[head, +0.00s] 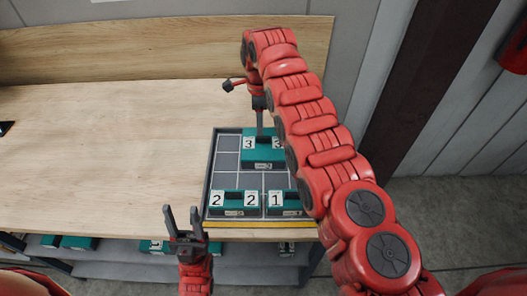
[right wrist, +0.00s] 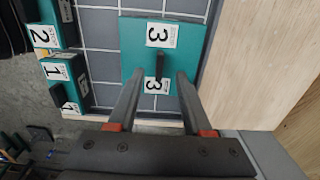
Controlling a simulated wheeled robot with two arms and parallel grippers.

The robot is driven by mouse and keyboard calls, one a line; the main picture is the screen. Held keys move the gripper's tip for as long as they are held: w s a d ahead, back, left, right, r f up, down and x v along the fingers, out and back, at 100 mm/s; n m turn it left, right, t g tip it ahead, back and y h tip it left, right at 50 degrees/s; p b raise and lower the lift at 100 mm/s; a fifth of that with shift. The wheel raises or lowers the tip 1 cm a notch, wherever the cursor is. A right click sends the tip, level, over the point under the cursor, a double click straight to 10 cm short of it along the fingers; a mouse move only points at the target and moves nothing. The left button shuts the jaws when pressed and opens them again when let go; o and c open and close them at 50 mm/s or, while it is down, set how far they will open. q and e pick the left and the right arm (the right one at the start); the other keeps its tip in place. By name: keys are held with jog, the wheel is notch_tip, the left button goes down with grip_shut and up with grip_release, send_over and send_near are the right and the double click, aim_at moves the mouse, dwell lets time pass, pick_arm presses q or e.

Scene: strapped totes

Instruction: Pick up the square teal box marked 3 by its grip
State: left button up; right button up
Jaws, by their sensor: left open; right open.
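The square teal box marked 3 (head: 263,160) sits in the back right part of a gridded tray. It also shows in the right wrist view (right wrist: 188,60), with a white 3 label on each side of its upright black grip (right wrist: 160,65). My right gripper (head: 262,128) is open over this box, pointing down. In the right wrist view my right gripper (right wrist: 161,75) has one fingertip on either side of the grip, with gaps; their height against it is hard to judge. My left gripper (head: 181,210) is open and empty, left of the tray near the table's front edge.
The grey tray (head: 227,160) also holds a teal box marked 2 (head: 235,211) and one marked 1 (head: 285,211) along its front. A shelf below (head: 110,255) holds more teal boxes.

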aim_at(263, 137)
jog(key=shift+f, duration=0.4)
jog(key=shift+d+f+p, duration=0.2)
jog(key=shift+f+p, duration=0.25)
jog(key=shift+p, duration=0.2)
jog(key=f, duration=0.1)
jog(key=f+p, duration=0.1)
jog(key=f, duration=0.1)
jog(key=shift+d+f, duration=0.25)
jog(key=shift+d, duration=0.1)
jog(key=shift+f, duration=0.4)
jog(key=shift+c, duration=0.3)
grip_shut()
